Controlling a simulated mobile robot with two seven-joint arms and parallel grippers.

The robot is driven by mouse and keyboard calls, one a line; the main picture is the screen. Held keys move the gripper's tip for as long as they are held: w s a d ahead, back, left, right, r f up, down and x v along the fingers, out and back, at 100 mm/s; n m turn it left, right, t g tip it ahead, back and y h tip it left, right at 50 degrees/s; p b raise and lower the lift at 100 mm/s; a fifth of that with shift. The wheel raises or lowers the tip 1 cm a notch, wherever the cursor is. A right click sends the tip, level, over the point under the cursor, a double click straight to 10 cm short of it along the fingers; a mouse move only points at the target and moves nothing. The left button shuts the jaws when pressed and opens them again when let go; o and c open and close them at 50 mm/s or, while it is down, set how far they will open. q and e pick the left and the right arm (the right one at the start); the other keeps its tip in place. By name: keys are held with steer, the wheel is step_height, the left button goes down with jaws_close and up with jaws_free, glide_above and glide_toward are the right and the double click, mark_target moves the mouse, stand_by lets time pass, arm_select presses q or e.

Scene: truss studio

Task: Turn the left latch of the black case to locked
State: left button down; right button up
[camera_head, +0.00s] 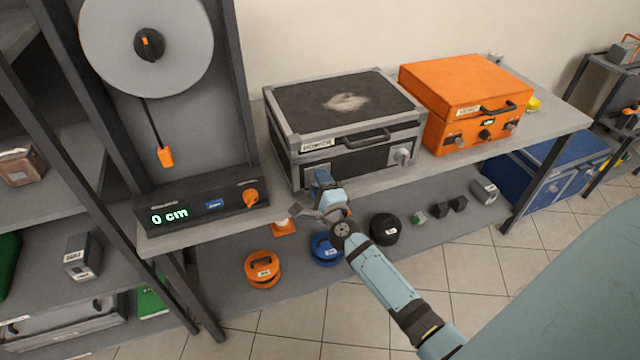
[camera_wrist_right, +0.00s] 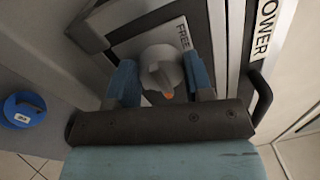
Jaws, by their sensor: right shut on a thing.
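The black case (camera_head: 345,100) with grey edges stands on the table, lid closed. Its right latch (camera_head: 402,156) is a grey knob, clear in the head view. My right gripper (camera_head: 322,180) is at the lower left of the case front and covers the left latch in the head view. In the right wrist view, the grey left latch (camera_wrist_right: 161,65) sits between the blue fingers of my right gripper (camera_wrist_right: 162,82), which is shut on it. An orange mark shows on the knob's lower end. A FREE label (camera_wrist_right: 183,37) is beside it. My left gripper is not in view.
An orange case (camera_head: 465,90) stands close to the right of the black case. A device with a 0 cm display (camera_head: 200,207) is on the left. The case handle (camera_head: 367,139) sticks out at the front. Several weights lie on the shelf below, including a blue one (camera_head: 325,248).

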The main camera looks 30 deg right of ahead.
steer(key=o, duration=0.9)
steer(key=b+v, duration=0.1)
steer(key=v, duration=1.2)
steer(key=shift+s, duration=0.4)
steer(key=shift+f, duration=0.1)
